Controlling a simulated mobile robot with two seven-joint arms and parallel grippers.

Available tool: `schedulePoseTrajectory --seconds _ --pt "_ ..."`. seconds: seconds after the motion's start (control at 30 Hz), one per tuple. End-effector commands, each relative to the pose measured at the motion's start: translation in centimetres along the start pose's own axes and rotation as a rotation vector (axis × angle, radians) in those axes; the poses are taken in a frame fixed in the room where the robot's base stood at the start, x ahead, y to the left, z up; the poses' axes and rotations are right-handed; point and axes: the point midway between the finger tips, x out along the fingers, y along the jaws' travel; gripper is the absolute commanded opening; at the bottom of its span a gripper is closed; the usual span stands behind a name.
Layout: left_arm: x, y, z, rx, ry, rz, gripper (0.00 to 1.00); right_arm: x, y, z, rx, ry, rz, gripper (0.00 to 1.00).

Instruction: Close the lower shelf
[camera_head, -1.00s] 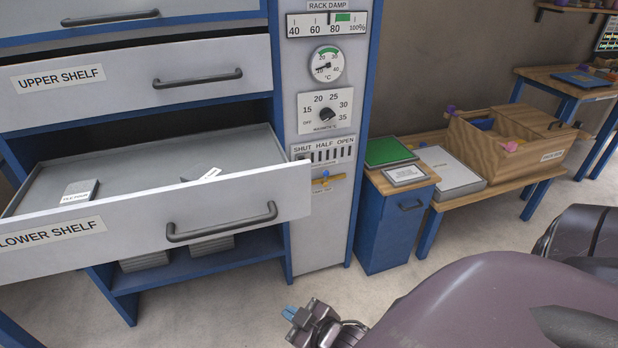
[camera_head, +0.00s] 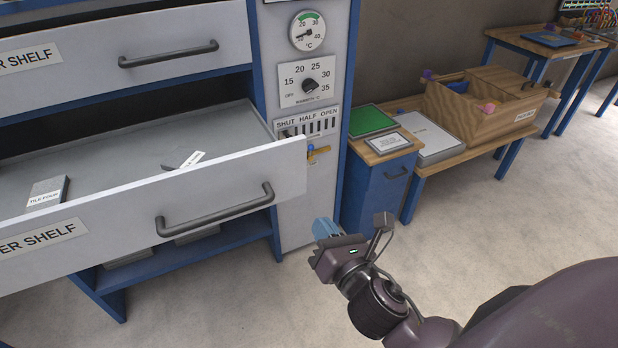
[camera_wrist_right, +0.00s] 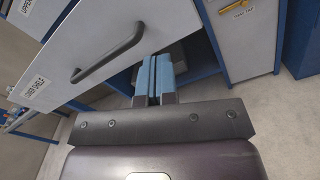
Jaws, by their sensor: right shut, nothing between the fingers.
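The lower shelf (camera_head: 90,258) is a grey drawer pulled well out of the blue cabinet. Its dark bar handle (camera_head: 216,212) is on the right part of its front. Inside lie a grey block with a label (camera_head: 47,192) and a small white tag (camera_head: 192,159). My right gripper (camera_head: 324,229) is shut and empty, in front of and to the right of the drawer front, apart from it. In the right wrist view, the blue fingers (camera_wrist_right: 154,78) are together, with the handle (camera_wrist_right: 108,52) to their upper left. My left gripper is not in view.
The upper shelf (camera_head: 80,65) above is shut. A panel (camera_head: 296,200) with dials and a yellow tap (camera_head: 316,152) stands right of the drawer. A blue cabinet (camera_head: 372,195) and low bench with a wooden box (camera_head: 475,105) stand further right. The floor in front is clear.

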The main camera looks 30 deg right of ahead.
Motion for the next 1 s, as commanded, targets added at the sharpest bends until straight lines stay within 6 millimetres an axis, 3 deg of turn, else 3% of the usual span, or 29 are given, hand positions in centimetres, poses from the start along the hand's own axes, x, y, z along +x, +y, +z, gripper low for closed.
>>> schedulePoseTrajectory --seconds 0.2,0.47,0.67,1.0 --pt "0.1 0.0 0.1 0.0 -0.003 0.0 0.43 0.0 -0.1 0.3 -0.314 -0.015 -0.013 0.0" --pt "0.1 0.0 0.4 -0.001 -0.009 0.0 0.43 0.5 -0.1 0.3 -0.405 -0.015 -0.014 0.0" --pt "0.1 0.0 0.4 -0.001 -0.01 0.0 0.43 2.8 -0.1 0.4 -0.403 -0.015 -0.014 0.0" --pt "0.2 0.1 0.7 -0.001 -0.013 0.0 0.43 8.2 -0.2 0.4 -0.4 -0.015 -0.013 0.0"
